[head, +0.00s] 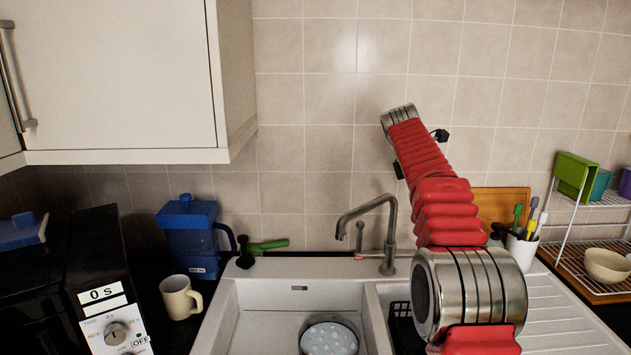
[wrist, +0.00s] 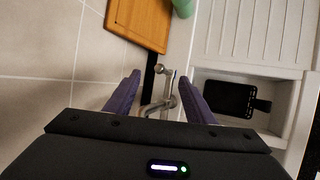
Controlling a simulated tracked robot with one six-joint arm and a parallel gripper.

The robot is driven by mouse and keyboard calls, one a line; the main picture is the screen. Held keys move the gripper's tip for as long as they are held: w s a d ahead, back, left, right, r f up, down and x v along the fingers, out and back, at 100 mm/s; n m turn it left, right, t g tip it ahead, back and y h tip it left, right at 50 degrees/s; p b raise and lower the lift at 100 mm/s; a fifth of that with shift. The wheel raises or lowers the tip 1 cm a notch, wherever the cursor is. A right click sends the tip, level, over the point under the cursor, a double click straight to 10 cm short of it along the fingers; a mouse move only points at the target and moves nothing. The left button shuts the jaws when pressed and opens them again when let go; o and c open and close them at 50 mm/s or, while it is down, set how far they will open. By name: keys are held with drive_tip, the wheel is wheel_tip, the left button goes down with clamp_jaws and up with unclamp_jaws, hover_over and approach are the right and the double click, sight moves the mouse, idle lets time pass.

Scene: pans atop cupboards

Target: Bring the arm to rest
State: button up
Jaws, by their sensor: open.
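My gripper (wrist: 159,76) shows in the wrist view with its two purple fingers spread apart and nothing between them. Beyond the fingers the sink tap (wrist: 168,95) is seen from above, and the wall tiles fill the left side. In the head view my red arm rises from the bottom right over the sink's right side, its far end up in front of the tiled wall. The fingers themselves are hidden there. The tap also shows in the head view (head: 388,235), left of my arm.
A patterned pan (head: 330,338) lies in the white sink (head: 228,318). A wall cupboard (head: 115,75) hangs at upper left. A microwave (head: 95,270), mug (head: 180,297) and blue jug (head: 190,235) stand left. A utensil cup (head: 520,248) and dish rack (head: 590,240) stand right.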

drive_tip(key=s+a+r+m+y, duration=0.15)
drive_tip(key=s+a+m, duration=0.25)
drive_tip(key=s, duration=0.8)
drive_tip(key=s+a+r+m+y, duration=0.1)
drive_tip(key=s+a+r+m, duration=0.2)
drive_tip(key=s, duration=0.9)
drive_tip(key=s+a+f+m, duration=0.2)
drive_tip(key=s+f, duration=0.3)
drive_tip(key=s, duration=0.3)
drive_tip(key=s+a+f+m+y, duration=0.1)
drive_tip(key=s+f+m, duration=0.3)
drive_tip(key=s+f, duration=0.2)
drive_tip(key=s+a+f+m+t+y, duration=0.1)
drive_tip(key=s+f+m, duration=0.3)
drive_tip(key=s, duration=0.6)
drive_tip(key=shift+s+a+f, duration=0.35)
drive_tip(key=shift+a+f, duration=0.45)
drive_tip(key=shift+a, duration=0.05)
